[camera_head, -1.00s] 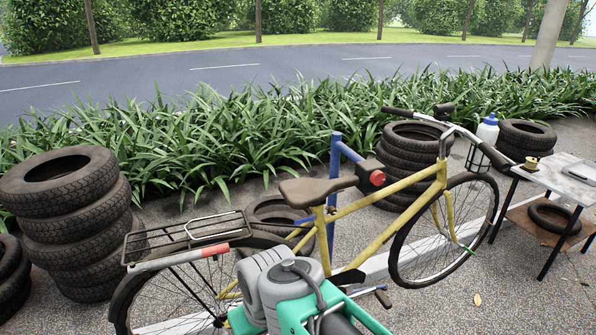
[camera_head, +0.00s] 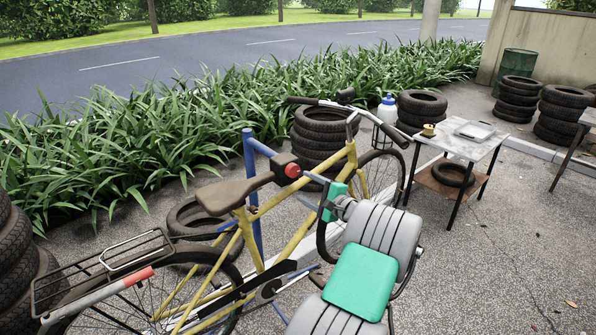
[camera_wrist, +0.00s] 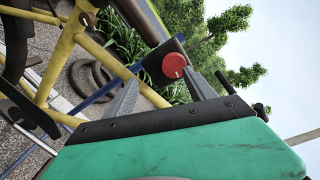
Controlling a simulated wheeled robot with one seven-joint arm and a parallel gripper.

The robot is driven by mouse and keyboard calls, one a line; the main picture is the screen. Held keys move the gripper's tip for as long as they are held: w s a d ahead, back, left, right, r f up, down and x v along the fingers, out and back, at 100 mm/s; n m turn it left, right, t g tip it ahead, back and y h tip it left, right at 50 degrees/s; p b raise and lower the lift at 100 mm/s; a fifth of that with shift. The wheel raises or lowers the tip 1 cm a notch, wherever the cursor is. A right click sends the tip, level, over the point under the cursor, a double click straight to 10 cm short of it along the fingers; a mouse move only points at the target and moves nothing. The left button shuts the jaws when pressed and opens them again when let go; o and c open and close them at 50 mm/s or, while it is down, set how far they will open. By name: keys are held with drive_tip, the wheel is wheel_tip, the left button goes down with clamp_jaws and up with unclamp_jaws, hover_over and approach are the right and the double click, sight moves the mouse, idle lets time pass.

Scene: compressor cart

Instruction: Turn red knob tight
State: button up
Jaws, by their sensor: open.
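The red knob (camera_head: 292,170) sits on a dark clamp block at the end of a blue stand (camera_head: 252,200), beside the seat and top tube of the yellow bicycle (camera_head: 300,240). My gripper (camera_head: 313,182) is just right of the knob in the head view, its fingers partly hard to make out. In the wrist view the round red knob (camera_wrist: 174,66) shows ahead, near the tip of the right-hand finger. The two grey fingers of my gripper (camera_wrist: 160,76) are spread apart and hold nothing. I cannot tell whether a finger touches the knob.
Stacked tires (camera_head: 325,135) stand behind the bicycle. A small table (camera_head: 455,143) with a cup stands to the right. The pavement at lower right is clear.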

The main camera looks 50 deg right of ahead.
sight(295, 172)
drive_tip(key=shift+m+t, duration=0.5)
drive_tip(key=w+d, duration=0.1)
drive_tip(key=w, duration=0.1)
drive_tip(key=w+d+r+p, duration=0.1)
drive_tip(key=w, duration=0.1)
drive_tip(key=w+p, duration=0.1)
drive_tip(key=w, duration=0.1)
drive_tip(key=shift+w+d+r, duration=0.2)
drive_tip(key=shift+d+r, duration=0.15)
drive_tip(key=shift+d, duration=0.05)
drive_tip(key=c, duration=1.4)
